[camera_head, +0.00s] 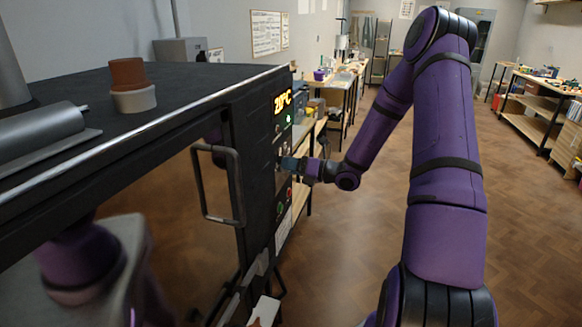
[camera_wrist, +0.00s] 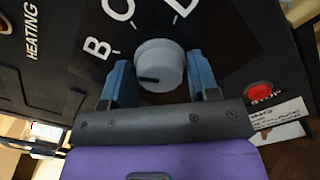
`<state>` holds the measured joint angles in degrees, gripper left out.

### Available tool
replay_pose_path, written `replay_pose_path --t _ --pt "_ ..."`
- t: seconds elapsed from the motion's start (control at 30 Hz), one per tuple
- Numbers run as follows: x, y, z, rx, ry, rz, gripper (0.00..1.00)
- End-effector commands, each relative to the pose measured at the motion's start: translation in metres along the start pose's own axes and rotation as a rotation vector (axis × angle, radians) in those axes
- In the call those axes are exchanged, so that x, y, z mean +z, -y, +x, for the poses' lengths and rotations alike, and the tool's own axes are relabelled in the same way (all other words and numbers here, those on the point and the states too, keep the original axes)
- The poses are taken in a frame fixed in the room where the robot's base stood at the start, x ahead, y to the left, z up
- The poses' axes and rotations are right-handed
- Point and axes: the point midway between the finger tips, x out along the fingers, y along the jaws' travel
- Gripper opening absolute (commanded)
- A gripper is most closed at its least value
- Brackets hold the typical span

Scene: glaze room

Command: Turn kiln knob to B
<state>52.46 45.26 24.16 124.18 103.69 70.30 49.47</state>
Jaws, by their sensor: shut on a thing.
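The kiln knob (camera_wrist: 158,64) is a round grey dial on the black control panel in the wrist view. Its dark pointer line lies low on the left of its face and points left, a little below the letter B (camera_wrist: 97,48). Two more letters, seemingly C and D, are partly cut off at the top edge. My gripper (camera_head: 290,163) is at the front panel of the black kiln (camera_head: 215,102). Its blue fingers are on either side of the knob and shut on it. In the head view the gripper hides the knob.
A red STOP button (camera_wrist: 259,92) is right of the knob. The kiln display (camera_head: 283,100) reads about 20°C. A door handle (camera_head: 218,186) sticks out left of the panel. A brown and cream pot (camera_head: 132,99) stands on top. Open floor (camera_head: 360,225) lies right of the kiln.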

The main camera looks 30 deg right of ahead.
Motion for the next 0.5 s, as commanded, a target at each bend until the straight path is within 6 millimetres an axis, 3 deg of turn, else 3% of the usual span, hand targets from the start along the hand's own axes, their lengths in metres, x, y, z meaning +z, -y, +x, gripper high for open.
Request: replay_pose_path --t 0.5 --pt "0.0 0.0009 -0.001 -0.003 0.0 0.067 0.31"
